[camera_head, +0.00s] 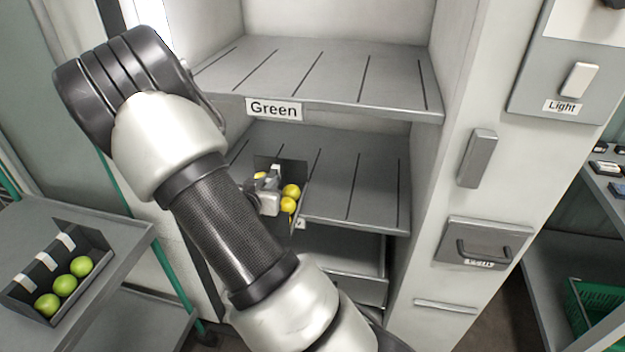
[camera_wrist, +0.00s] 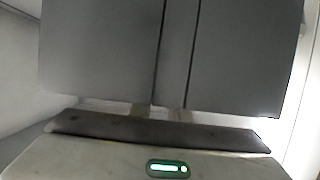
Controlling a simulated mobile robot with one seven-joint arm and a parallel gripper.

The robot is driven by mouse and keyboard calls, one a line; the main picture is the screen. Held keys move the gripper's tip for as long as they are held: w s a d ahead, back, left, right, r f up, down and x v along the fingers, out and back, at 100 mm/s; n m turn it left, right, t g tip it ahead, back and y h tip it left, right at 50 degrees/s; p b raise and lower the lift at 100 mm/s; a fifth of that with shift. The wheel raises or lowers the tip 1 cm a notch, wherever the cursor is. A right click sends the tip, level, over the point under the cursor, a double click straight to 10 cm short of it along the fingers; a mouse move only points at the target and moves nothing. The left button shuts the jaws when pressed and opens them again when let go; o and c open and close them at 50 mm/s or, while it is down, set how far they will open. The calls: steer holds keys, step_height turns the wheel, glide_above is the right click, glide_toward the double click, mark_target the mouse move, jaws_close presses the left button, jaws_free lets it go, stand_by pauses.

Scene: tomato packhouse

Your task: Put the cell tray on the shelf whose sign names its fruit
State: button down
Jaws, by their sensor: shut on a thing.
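A dark cell tray (camera_head: 292,168) with several yellow fruits (camera_head: 291,190) is in the shelf opening below the board with the "Green" sign (camera_head: 274,110). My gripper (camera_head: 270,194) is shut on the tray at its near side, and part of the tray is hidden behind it. The tray is over the left part of the middle shelf (camera_head: 345,185); I cannot tell whether it touches the board. That shelf's sign (camera_head: 301,223) is mostly hidden. The wrist view shows a grey slotted surface (camera_wrist: 100,60) and a dark strip above my gripper's body; the fruits do not show there.
A second tray (camera_head: 88,238) with green fruits stands on a cart (camera_head: 120,262) at the left. The upper shelf (camera_head: 330,75) is empty. A lower shelf (camera_head: 345,252) lies below. The cabinet's right wall (camera_head: 450,130) bounds the opening. The middle shelf's right part is clear.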

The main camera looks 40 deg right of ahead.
steer(key=shift+d, duration=0.2)
steer(key=shift+d+r+b+x, duration=0.2)
steer(key=shift+r+b+x, duration=0.35)
steer(key=shift+x, duration=2.45)
steer(key=shift+d+r+b+x, duration=0.2)
steer(key=shift+r+b+x, duration=0.35)
steer(key=shift+x, duration=2.4)
steer(key=shift+d+r+b+x, duration=0.25)
steer(key=shift+b+x, duration=0.55)
steer(key=shift+x, duration=2.2)
steer(key=shift+w+a, duration=0.1)
steer(key=shift+f, duration=0.15)
steer(key=c, duration=1.7)
jaws_free()
